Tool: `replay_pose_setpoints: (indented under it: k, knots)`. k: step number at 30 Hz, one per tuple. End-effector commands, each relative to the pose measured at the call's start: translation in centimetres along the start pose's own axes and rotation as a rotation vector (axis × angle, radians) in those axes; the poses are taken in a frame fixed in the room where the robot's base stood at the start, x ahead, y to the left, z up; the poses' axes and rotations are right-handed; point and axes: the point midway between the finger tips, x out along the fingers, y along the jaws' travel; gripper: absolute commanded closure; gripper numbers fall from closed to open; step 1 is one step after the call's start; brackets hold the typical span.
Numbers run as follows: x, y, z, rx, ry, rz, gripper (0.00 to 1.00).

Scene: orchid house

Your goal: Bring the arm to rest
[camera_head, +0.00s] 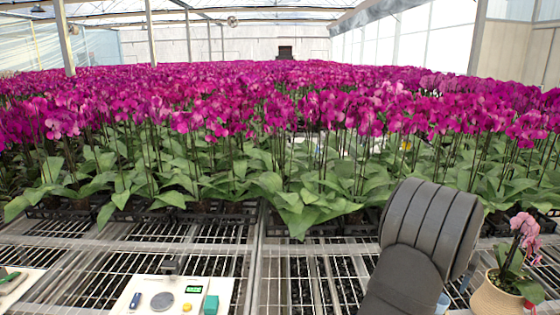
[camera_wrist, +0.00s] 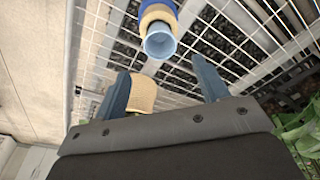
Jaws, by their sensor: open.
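My gripper (camera_wrist: 159,66) shows in the wrist view with its two blue-grey fingers spread wide. Nothing is held between them. My dark grey arm (camera_head: 425,235) rises at the lower right of the head view, where the gripper itself is hidden. A light blue cup (camera_wrist: 162,42) lies beyond the fingertips in the wrist view, with a tan ring and a darker blue part behind it. A woven pot (camera_wrist: 144,93) shows next to the left finger, partly hidden by it. Whether the finger touches it I cannot tell.
A woven pot with a pink orchid (camera_head: 496,296) stands right of my arm on the wire bench (camera_head: 80,255). A white device (camera_head: 172,294) with a round plate stands at the front. Dense magenta orchids (camera_head: 290,110) fill the back. The bench's front left is partly clear.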

Motion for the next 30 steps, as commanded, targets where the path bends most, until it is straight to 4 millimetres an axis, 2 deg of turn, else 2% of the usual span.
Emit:
replay_pose_setpoints:
  k: [1,14,15,21,30]
  knots:
    - [1.1,0.0,0.0,0.0,-0.003,0.0,0.33]
    - [9.8,0.0,0.0,0.0,-0.002,0.0,0.33]
    - [9.6,0.0,-0.1,0.0,0.004,0.0,0.33]
    - [5.1,0.0,-0.8,0.0,0.007,0.0,0.33]
    - [1.8,4.9,1.5,0.004,0.004,0.0,0.33]
